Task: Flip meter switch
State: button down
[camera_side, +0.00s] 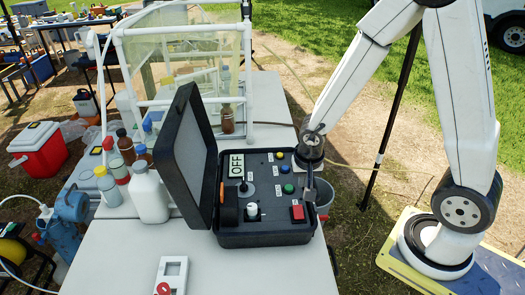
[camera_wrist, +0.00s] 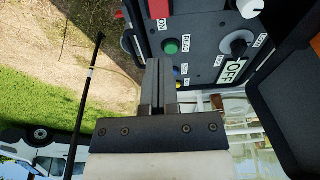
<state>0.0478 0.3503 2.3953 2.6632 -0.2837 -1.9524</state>
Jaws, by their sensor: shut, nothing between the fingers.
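The meter is an open black case (camera_side: 262,236) on the table, its lid (camera_side: 184,150) raised at the left. Its display (camera_side: 236,165) reads OFF, as does the wrist view's display (camera_wrist: 233,71). A red switch (camera_side: 297,213) sits at the panel's front right; it shows partly at the top of the wrist view (camera_wrist: 188,5), near an ON label (camera_wrist: 163,24). My gripper (camera_side: 311,184) is shut and empty, pointing down over the panel's right edge, behind the red switch. In the wrist view its fingers (camera_wrist: 159,70) are together beside the green button (camera_wrist: 170,46). Contact cannot be told.
The panel has a black knob (camera_side: 246,189), a white knob (camera_side: 252,208) and blue and yellow buttons. Bottles, including a white jug (camera_side: 149,194), stand left of the lid. A white pipe frame (camera_side: 183,97) is behind. A white device (camera_side: 172,272) lies in front.

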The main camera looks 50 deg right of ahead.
aim_at(298, 212)
jog(key=shift+w+d+f, duration=0.25)
jog(key=shift+f, duration=1.55)
jog(key=shift+w+d+f, duration=0.25)
jog(key=shift+f, duration=1.55)
jog(key=shift+w+d+f, duration=0.25)
jog(key=shift+f, duration=1.55)
jog(key=shift+f, duration=0.2)
jog(key=shift+d+f, duration=0.1)
jog(key=shift+f, duration=0.05)
jog(key=shift+s, duration=0.1)
jog(key=shift+s+a, duration=0.35)
jog(key=shift+a, duration=0.25)
jog(key=shift+r, duration=0.4)
notch_tip(298, 212, up, 13)
jog(key=s+a, duration=0.2)
jog(key=shift+r, duration=0.15)
